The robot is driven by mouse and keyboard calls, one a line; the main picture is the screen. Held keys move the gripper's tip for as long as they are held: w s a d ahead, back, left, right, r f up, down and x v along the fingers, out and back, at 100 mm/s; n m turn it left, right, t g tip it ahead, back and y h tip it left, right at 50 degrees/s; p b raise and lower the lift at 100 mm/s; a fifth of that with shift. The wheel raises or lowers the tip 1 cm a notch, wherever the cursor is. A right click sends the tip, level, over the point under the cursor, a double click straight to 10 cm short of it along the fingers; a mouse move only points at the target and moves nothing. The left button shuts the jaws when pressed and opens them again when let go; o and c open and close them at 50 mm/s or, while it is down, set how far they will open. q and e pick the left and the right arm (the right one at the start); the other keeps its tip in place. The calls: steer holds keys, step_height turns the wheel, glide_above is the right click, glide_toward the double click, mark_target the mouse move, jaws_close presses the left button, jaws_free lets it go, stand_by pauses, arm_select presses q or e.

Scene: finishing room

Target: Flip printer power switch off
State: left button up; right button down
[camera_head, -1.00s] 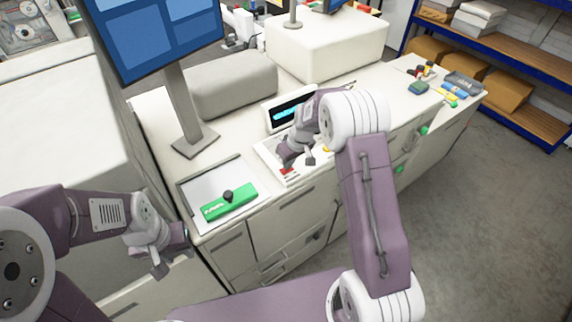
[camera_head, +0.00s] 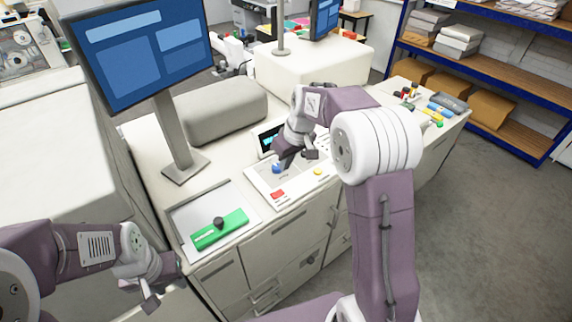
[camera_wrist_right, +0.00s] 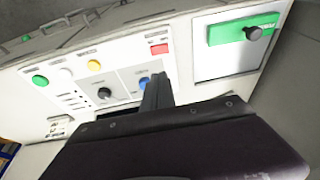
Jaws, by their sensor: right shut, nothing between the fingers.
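The printer control panel (camera_head: 262,183) lies on the long white cabinet. A red rocker switch (camera_head: 278,194) sits at its front left corner and also shows in the right wrist view (camera_wrist_right: 158,49); its position cannot be read. My right gripper (camera_head: 296,158) is shut and empty above the panel, beyond the red switch and beside a blue knob (camera_head: 277,168). In the right wrist view its fingers (camera_wrist_right: 157,92) cover part of the panel near the blue knob (camera_wrist_right: 144,82). My left gripper (camera_head: 163,290) hangs at lower left, away from the panel; its opening is unclear.
A green block with a black knob (camera_head: 220,229) lies on a pale tray (camera_head: 183,215) left of the panel. A monitor (camera_head: 140,50) stands behind it. The panel also has a yellow button (camera_head: 318,171), a black knob (camera_wrist_right: 104,93) and a green button (camera_wrist_right: 39,80).

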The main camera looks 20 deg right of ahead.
mark_target(274, 194)
steer(key=x, duration=0.4)
steer(key=p+x, duration=0.1)
steer(key=x, duration=0.3)
steer(key=s+a+x, duration=0.1)
steer(key=x, duration=0.3)
steer(key=shift+f+p, duration=0.15)
steer(key=shift+p, duration=0.2)
steer(key=shift+s+f, duration=0.1)
steer(key=shift+f, duration=0.5)
steer(key=shift+a, duration=0.1)
steer(key=shift+f, duration=0.1)
steer(key=shift+f+b, duration=0.25)
steer(key=shift+b, duration=0.1)
steer(key=shift+s+a+r, duration=0.1)
steer(key=shift+s+r, duration=0.05)
steer(key=shift+s, duration=0.05)
